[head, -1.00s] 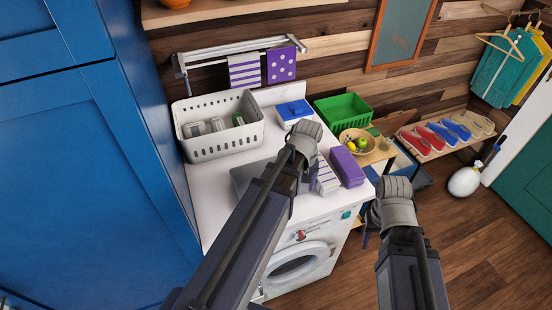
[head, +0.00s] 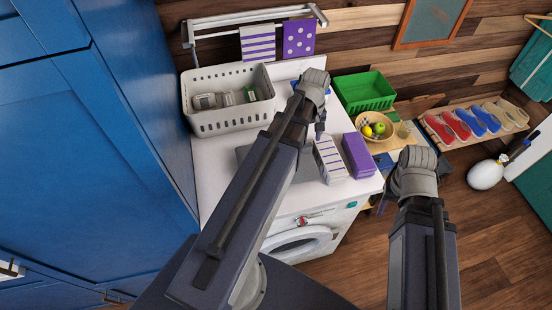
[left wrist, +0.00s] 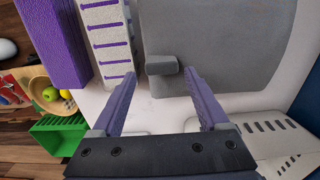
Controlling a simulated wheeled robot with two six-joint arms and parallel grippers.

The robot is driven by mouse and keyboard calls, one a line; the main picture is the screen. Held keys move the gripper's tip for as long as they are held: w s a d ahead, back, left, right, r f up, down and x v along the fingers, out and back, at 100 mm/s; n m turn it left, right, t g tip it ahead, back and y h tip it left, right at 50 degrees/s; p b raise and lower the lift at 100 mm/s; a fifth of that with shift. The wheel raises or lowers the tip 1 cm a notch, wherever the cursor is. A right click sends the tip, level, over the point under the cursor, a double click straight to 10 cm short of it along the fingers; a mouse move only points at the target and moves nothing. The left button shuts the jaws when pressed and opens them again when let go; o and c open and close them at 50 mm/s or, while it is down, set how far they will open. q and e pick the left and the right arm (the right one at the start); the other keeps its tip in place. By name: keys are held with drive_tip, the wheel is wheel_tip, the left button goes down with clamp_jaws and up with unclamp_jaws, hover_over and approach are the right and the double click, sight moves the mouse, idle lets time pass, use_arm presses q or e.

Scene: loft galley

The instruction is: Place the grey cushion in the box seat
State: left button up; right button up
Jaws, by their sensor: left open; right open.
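The grey cushion (left wrist: 225,50) lies flat on the white counter, with a small grey tab (left wrist: 162,65) at its edge. In the head view the cushion (head: 244,154) is mostly hidden behind my left arm. My left gripper (left wrist: 158,88) is open and empty, its fingertips just short of the tab on either side. In the head view the left gripper (head: 320,128) is over the counter, left of the striped stack. My right gripper (head: 382,204) is off the counter's right front corner, with nothing seen in it. I cannot make out the box seat for certain.
A striped stack (head: 329,160) and a purple block (head: 357,154) stand right of the cushion. A white basket (head: 228,120), a green crate (head: 363,92) and a fruit bowl (head: 374,132) are behind. A blue cabinet (head: 90,150) closes the left side.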

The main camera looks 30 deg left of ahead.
sight(306, 145)
use_arm(q)
drive_tip(key=shift+f, duration=0.1)
wheel_tip(306, 145, down, 5)
drive_tip(key=b, duration=0.5)
drive_tip(key=shift+a+f, duration=0.15)
drive_tip(key=shift+c, duration=0.4)
clamp_jaws()
